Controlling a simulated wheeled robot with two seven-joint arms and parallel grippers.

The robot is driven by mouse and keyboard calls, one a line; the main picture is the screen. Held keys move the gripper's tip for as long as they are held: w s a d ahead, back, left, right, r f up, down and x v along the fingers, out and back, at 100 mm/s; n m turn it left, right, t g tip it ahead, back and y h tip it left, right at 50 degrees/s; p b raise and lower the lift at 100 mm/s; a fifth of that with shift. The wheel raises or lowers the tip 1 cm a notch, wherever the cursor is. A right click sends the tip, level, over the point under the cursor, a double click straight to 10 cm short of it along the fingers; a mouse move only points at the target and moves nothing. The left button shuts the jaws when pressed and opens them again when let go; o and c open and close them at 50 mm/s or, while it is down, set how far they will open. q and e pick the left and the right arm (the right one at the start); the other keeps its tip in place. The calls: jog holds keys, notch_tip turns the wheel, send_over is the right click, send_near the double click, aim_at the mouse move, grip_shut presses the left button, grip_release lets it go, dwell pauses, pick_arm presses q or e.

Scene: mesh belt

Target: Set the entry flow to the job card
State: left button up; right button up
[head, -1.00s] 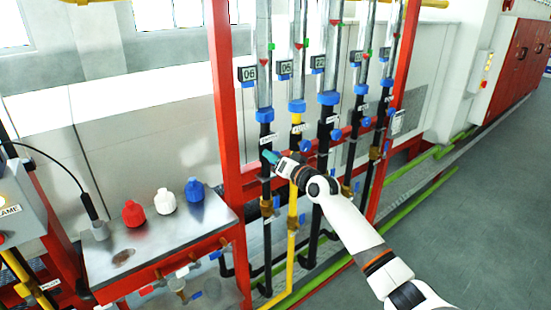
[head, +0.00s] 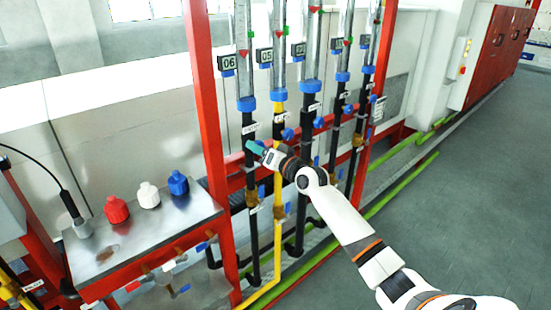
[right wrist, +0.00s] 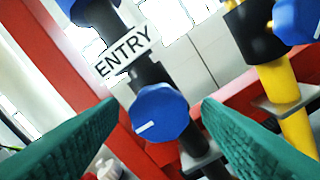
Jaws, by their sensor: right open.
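The leftmost flow tube (head: 243,50) stands upright in the red frame, with a small display (head: 227,63) reading 06 beside it. Below it a white label (head: 250,128) sits on the black pipe; in the right wrist view this label (right wrist: 127,52) reads ENTRY. Under it is a blue faceted knob (right wrist: 160,112) with a white pointer line. My right gripper (head: 255,147) is at this knob, which the gripper mostly hides in the head view. Its green fingers are open, one on each side of the knob, with no visible contact. A white card (head: 379,110) hangs on the right post, its text unreadable.
Several similar tubes with blue knobs stand to the right; the nearest has a yellow pipe (head: 278,165). A red frame post (head: 207,110) rises at the left. A steel table (head: 120,245) carries red, white and blue caps. Open floor (head: 460,220) lies right.

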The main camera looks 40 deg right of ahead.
jog(key=s+b, duration=0.1)
jog(key=s, duration=0.9)
jog(key=shift+s+d+b, duration=0.2)
jog(key=shift+d+b, duration=0.2)
jog(key=shift+d, duration=0.05)
jog(key=s+f+g+h, duration=0.1)
jog(key=s+f+g, duration=0.15)
jog(key=f, duration=1.35)
jog(key=s+f+g+h, duration=0.15)
jog(key=f+g, duration=0.25)
jog(key=f, duration=1.3)
jog(key=s+a+f+n+g, duration=0.1)
jog(key=s+a+f+g, duration=0.15)
jog(key=s+f, duration=0.65)
jog(key=s+a+f+n+g, duration=0.25)
jog(key=s+f, duration=0.35)
jog(key=f, duration=0.5)
jog(key=s+a+f+n+g, duration=0.1)
jog(key=s+a+f, duration=0.3)
jog(key=s, duration=0.6)
jog(key=s+a+f+n+g+y, duration=0.1)
jog(key=s+a+f, duration=0.4)
jog(key=s, duration=0.5)
jog(key=s+a+f+n+g, duration=0.3)
jog(key=s+a+f, duration=0.2)
jog(key=s, duration=0.5)
jog(key=shift+a, duration=0.25)
jog(key=shift+g, duration=0.25)
